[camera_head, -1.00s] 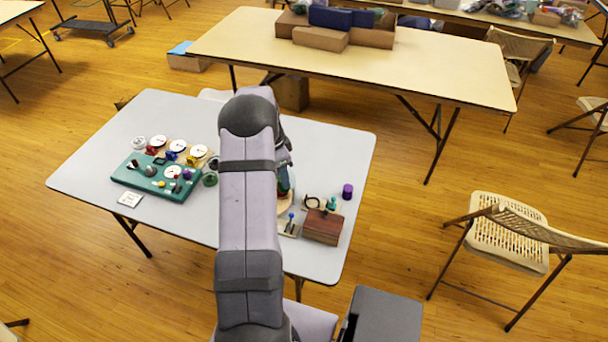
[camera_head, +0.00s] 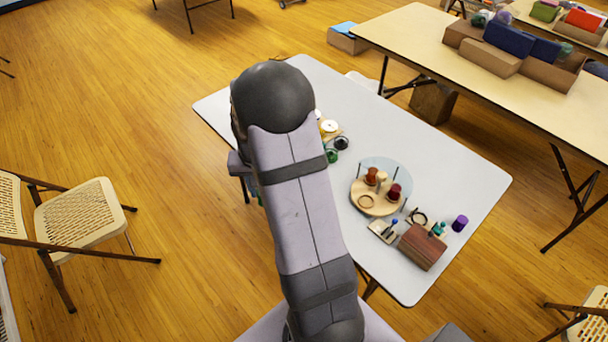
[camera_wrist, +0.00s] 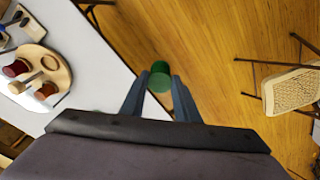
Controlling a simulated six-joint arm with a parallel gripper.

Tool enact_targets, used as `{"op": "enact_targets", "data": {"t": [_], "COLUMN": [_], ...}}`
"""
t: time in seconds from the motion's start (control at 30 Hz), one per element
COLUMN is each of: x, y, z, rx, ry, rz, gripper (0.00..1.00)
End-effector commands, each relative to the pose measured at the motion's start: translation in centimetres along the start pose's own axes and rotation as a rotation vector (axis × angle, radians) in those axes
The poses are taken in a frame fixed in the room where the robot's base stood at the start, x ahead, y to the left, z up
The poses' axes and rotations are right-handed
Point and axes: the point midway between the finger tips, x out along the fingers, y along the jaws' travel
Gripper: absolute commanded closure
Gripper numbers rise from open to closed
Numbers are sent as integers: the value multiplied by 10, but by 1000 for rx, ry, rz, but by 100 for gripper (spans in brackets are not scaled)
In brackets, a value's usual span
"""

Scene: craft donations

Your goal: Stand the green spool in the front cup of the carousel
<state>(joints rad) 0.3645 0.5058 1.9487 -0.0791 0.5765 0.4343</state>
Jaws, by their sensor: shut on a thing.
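My gripper (camera_wrist: 161,82) is shut on the green spool (camera_wrist: 160,73), which sits between the fingertips in the wrist view. The spool appears over the table's edge, with the floor behind it. The carousel (camera_head: 358,208) is a round pale wooden base with a clear disc on the table in the head view. Its near side has an empty ring-like cup (camera_head: 366,201). A dark red spool (camera_head: 394,191) and a brown-red spool (camera_head: 371,175) stand on it. The carousel (camera_wrist: 62,78) is at the left in the wrist view, apart from my gripper. My arm hides the gripper in the head view.
A wooden box (camera_head: 422,246), a purple spool (camera_head: 460,223) and a small blue-knobbed piece (camera_head: 393,225) lie right of the carousel. Small dials and parts (camera_head: 330,128) are left of it, partly hidden by my arm. The table's far right is clear. A chair (camera_head: 85,220) stands at left.

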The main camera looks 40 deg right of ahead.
Motion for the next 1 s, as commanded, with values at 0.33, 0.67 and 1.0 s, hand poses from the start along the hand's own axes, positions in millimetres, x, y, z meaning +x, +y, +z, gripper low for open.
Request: {"op": "enact_targets", "data": {"t": [0.33,0.67,1.0], "x": [-12,-18,-20], "y": [-72,-97,-86], "z": [72,113,110], "rx": [-446,-668,-672], "ry": [1,0,0], "rz": [-54,-81,-81], "gripper": [86,86,86]}}
